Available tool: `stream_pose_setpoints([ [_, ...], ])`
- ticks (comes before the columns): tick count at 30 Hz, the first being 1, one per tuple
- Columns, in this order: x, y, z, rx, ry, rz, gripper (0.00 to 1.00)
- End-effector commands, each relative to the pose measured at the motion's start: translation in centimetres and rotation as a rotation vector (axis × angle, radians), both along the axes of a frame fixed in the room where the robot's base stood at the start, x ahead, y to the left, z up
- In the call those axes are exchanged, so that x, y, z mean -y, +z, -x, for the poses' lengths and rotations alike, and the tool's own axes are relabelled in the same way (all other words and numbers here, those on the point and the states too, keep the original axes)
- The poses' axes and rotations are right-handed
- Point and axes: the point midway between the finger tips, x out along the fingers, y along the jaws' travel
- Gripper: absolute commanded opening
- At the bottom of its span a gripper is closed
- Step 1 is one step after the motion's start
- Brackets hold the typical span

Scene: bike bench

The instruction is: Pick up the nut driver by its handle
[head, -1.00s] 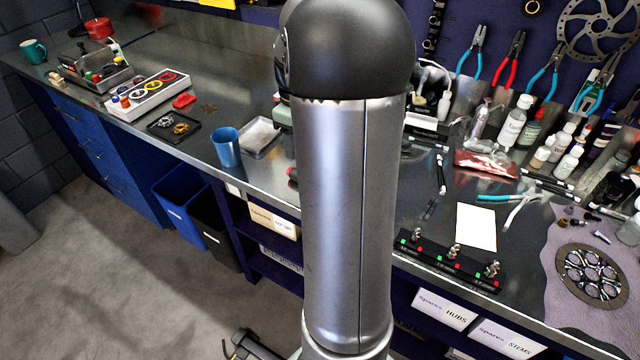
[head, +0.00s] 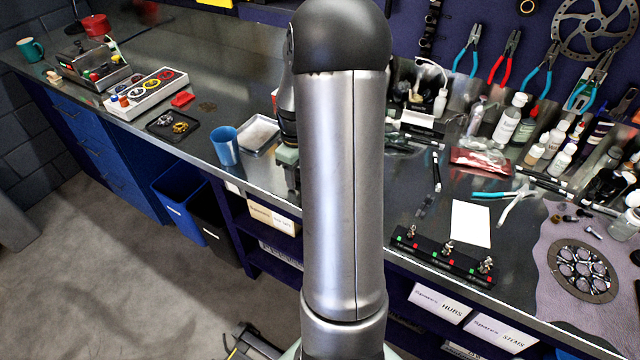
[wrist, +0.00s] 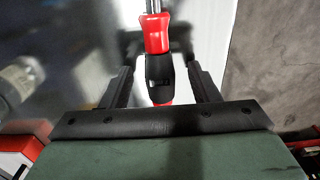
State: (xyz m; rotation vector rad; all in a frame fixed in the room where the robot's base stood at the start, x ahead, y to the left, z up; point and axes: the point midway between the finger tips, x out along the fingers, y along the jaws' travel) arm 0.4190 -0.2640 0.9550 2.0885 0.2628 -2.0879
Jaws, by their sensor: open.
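The nut driver (wrist: 158,75) shows in the wrist view, with a red and black handle and a bright metal shaft running to the top edge. My gripper (wrist: 161,82) is open, with one dark finger on each side of the handle and a visible gap on both sides. The near end of the handle shows red just in front of the gripper's body. In the head view my own arm blocks the driver and the gripper's fingers.
The blue cup (head: 225,146) and a metal tray (head: 258,135) stand left of my arm on the bench (head: 205,75). A black rack with small fittings (head: 445,255) and a white sheet (head: 471,223) lie to the right. In the wrist view the bench edge is at the right.

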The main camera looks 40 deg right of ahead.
Motion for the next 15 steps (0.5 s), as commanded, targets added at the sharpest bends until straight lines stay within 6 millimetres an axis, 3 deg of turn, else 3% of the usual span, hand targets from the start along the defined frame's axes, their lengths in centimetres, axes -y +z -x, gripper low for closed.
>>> stream_pose_setpoints([
  [2,0.0,0.01,0.0,0.0,0.0,0.0,0.52],
  [7,0.01,0.03,0.0,0.0,0.0,0.0,0.05],
  [15,0.02,0.08,0.0,0.0,0.0,0.0,0.04],
])
